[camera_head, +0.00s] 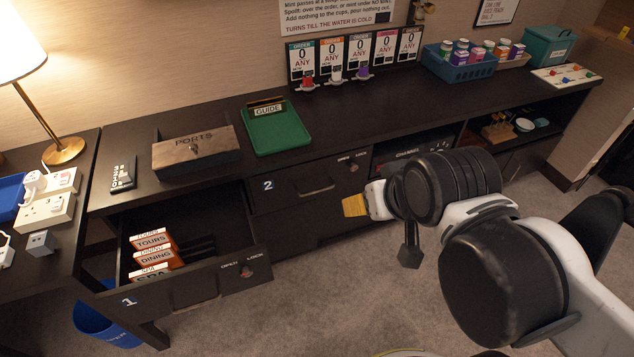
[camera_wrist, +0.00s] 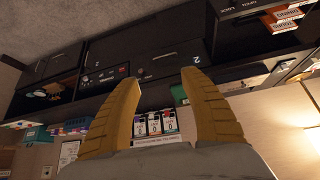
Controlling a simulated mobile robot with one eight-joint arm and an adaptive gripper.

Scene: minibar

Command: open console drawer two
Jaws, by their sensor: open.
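Console drawer two (camera_head: 285,200), a dark front with a white "2" on a blue tag, is shut in the middle of the console. It has a recessed handle (camera_head: 318,187) and an "OPEN LOCK" knob (camera_head: 353,167) at its upper right. My gripper (camera_head: 350,206) is in front of the console, just right of and below the handle, apart from it. In the wrist view, which looks upside down, its yellow fingers (camera_wrist: 160,82) are spread with nothing between them. Drawer two (camera_wrist: 172,64) shows beyond the fingertips.
Drawer one (camera_head: 190,285) stands pulled out at the left, holding orange folders (camera_head: 152,255). A PORTS box (camera_head: 195,155), a green tray (camera_head: 275,135) and a blue bin (camera_head: 460,66) stand on the console top. A blue bucket (camera_head: 100,318) is on the floor. Carpet in front is clear.

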